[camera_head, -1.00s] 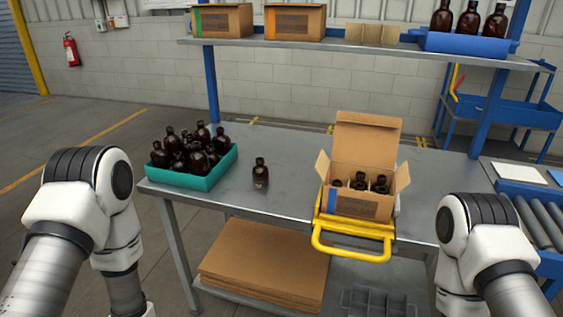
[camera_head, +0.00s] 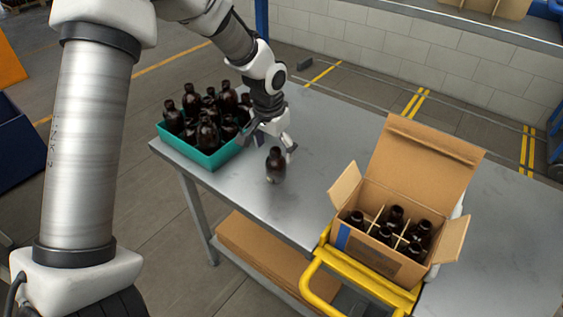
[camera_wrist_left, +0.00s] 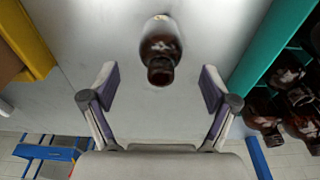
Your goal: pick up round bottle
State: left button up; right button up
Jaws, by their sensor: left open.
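The round bottle (camera_head: 275,166) is dark amber and stands upright, alone on the grey metal table, between the teal crate and the cardboard box. My left gripper (camera_head: 272,141) is open, just behind and above the bottle in the head view. In the left wrist view the bottle (camera_wrist_left: 160,50) lies ahead of and centred between the two open fingers of the left gripper (camera_wrist_left: 160,84), and nothing is between the fingertips. Whether a finger touches the bottle cannot be told from the head view. My right gripper is not in view.
A teal crate (camera_head: 205,161) full of amber bottles stands left of the gripper. An open cardboard box (camera_head: 372,244) with dividers and several bottles sits at the right, by a yellow handle frame (camera_head: 322,262). The tabletop (camera_head: 330,130) behind the bottle is clear.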

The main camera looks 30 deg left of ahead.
aim_at(276, 159)
pick_arm(q)
jog(key=f, duration=0.2)
jog(key=w+f, duration=0.1)
jog(key=f, duration=0.2)
jog(key=shift+r, duration=0.1)
jog(key=shift+s+r, duration=0.1)
jog(key=shift+s, duration=0.05)
jog(key=shift+c, duration=1.4)
jog(key=c, duration=1)
jog(key=shift+r, duration=0.4)
jog(key=r, duration=0.2)
jog(key=shift+s+d+r+b, duration=0.1)
jog(key=shift+s+r+b, duration=0.2)
jog(key=s+d+b, duration=0.1)
jog(key=s+b, duration=0.1)
jog(key=s, duration=0.5)
jog(key=s+d+r+b, duration=0.1)
jog(key=s+d+b, duration=0.1)
jog(key=s, duration=0.5)
jog(key=shift+s+d+r, duration=0.2)
jog(key=shift+s+r, duration=0.05)
jog(key=shift+s, duration=0.15)
